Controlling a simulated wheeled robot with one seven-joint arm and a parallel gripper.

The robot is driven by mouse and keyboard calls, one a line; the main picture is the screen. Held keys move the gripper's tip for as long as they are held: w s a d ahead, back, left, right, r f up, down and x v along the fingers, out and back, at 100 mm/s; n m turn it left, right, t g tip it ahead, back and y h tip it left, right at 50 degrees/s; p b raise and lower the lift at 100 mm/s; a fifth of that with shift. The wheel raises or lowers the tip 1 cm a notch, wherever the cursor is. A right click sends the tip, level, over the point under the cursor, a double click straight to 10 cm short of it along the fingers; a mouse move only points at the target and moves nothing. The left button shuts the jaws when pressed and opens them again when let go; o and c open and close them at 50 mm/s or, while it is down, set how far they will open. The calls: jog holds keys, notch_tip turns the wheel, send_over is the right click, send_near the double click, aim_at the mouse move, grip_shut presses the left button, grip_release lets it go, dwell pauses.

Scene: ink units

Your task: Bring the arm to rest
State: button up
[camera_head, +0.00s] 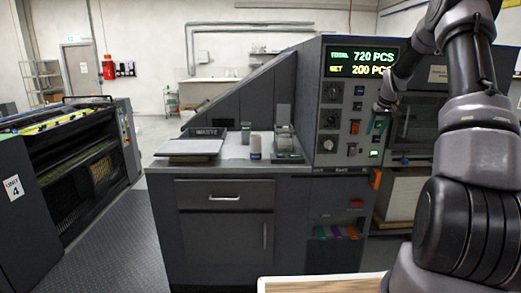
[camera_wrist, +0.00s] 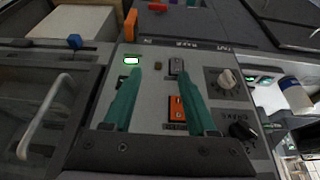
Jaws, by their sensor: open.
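My arm (camera_head: 468,150) stands at the right of the head view, raised and bent, with its wrist hanging down in front of the control panel (camera_head: 330,140). My gripper (camera_head: 378,124) is at the panel's right side. In the wrist view my gripper (camera_wrist: 156,72) shows two green fingers spread apart with nothing between them but the panel face behind. An orange switch (camera_wrist: 176,108) and a lit button (camera_wrist: 131,61) show close to the fingers. I cannot tell whether the fingertips touch the panel.
The panel's display (camera_head: 360,63) reads 720 PCS and 200 PCS. Knobs (camera_wrist: 228,79) sit beside the fingers.

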jog(key=s+a+r+m, duration=0.2)
jog(key=s+a+r, duration=1.4)
jog(key=s+r, duration=0.3)
jog(key=s+a+m+t+y, duration=0.1)
jog(key=s+a, duration=0.3)
jog(key=s, duration=0.9)
jog(key=s+a+m+t+y, duration=0.1)
jog(key=s+a, duration=0.3)
jog(key=s, duration=0.9)
jog(key=shift+s+a+r, duration=0.2)
jog(key=shift+a+r, duration=0.2)
